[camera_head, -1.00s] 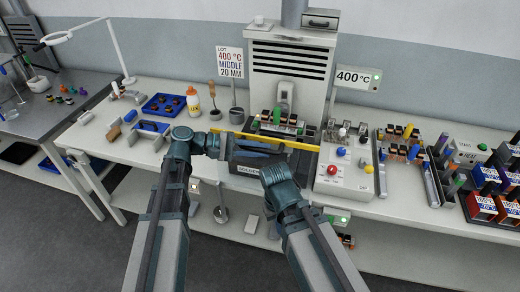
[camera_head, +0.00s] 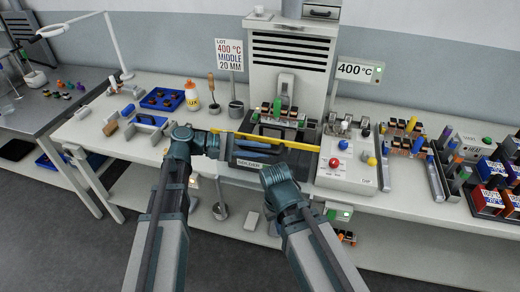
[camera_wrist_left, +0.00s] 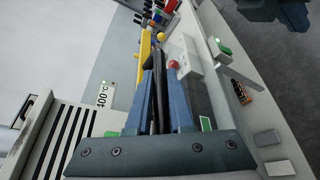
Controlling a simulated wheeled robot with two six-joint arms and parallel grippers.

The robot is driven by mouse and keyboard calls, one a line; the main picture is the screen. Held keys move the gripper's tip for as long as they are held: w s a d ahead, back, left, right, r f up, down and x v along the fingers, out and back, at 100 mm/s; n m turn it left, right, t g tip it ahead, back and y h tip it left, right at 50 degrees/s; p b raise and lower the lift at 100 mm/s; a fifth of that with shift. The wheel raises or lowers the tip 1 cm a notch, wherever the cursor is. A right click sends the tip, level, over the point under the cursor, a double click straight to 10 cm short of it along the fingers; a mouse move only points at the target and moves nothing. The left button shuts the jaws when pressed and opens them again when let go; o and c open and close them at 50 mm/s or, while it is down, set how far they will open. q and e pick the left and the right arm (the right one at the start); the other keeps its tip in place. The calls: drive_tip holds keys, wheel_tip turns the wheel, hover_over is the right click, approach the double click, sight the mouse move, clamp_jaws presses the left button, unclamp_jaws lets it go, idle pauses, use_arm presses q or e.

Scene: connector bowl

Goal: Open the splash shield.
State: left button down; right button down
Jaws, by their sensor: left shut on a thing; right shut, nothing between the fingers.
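The splash shield's long yellow bar (camera_head: 285,144) runs across the front of the black solder unit (camera_head: 249,164). My left gripper (camera_head: 224,146) reaches in from the left at the bar and is shut on the shield. In the left wrist view its blue fingers (camera_wrist_left: 158,82) close around a dark strip, and the yellow bar (camera_wrist_left: 145,47) shows just beyond. My right gripper (camera_head: 272,172) is shut and empty, in front of the solder unit's right side; its fingertips are hard to make out.
A control box (camera_head: 345,172) with red and blue knobs stands right of the solder unit. Racks of connectors fill the bench further right. A vented tower (camera_head: 290,60) rises behind.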

use_arm(q)
wheel_tip(320, 180, down, 22)
drive_tip(key=b, duration=2.1)
drive_tip(key=shift+f, duration=0.15)
drive_tip(key=c, duration=0.8)
unclamp_jaws()
drive_tip(key=shift+a, duration=0.1)
drive_tip(key=p+v, duration=0.3)
drive_tip(key=v, duration=1)
drive_tip(key=shift+a+r, duration=0.25)
drive_tip(key=shift+a, duration=0.05)
